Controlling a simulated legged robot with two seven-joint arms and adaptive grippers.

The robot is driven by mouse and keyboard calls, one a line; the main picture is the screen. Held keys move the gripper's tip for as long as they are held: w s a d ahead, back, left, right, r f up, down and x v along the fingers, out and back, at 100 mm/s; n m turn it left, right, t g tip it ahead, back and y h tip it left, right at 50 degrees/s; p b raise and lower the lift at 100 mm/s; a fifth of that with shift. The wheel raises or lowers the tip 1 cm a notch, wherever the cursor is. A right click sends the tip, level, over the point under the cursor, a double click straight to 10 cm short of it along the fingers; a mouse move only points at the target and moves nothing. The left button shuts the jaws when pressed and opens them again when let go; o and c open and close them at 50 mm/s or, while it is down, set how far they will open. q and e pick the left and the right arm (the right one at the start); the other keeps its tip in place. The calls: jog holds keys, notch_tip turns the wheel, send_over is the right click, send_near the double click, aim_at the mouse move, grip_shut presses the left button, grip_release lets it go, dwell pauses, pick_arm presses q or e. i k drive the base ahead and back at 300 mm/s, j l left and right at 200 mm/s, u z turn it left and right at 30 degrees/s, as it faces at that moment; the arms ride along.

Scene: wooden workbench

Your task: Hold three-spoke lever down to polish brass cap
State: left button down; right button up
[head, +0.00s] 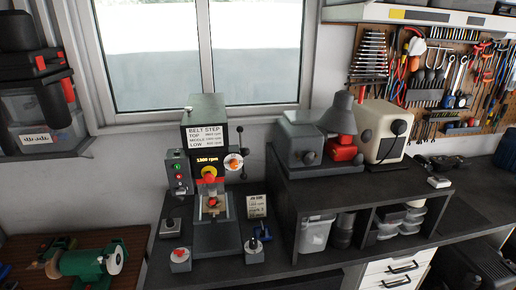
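A grey drill press (208,140) stands on the dark bench, left of centre. Dark spokes of a lever (241,140) show at its right side, one pointing up and one down, beside a round orange-and-white dial (233,162). A yellow and red spindle part (209,172) sits under the head. Below it, a small brass-coloured piece (212,202), perhaps the cap, sits on a wooden-looking fixture; it is too small to tell whether the two touch. The display (208,160) appears to read 1300 rpm. Neither of my grippers is in view.
A control box with buttons (179,175) is on the press's left. Small blocks (180,258) stand by its base. A green grinder (88,262) is at lower left. Right of the press is a shelf unit (350,190) bearing grey and cream machines. Tools hang on the back wall.

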aim_at(244, 152)
jog(key=i+j+u, duration=0.25)
jog(key=u, duration=0.2)
jog(key=i+j+u, duration=0.3)
jog(key=u, duration=0.15)
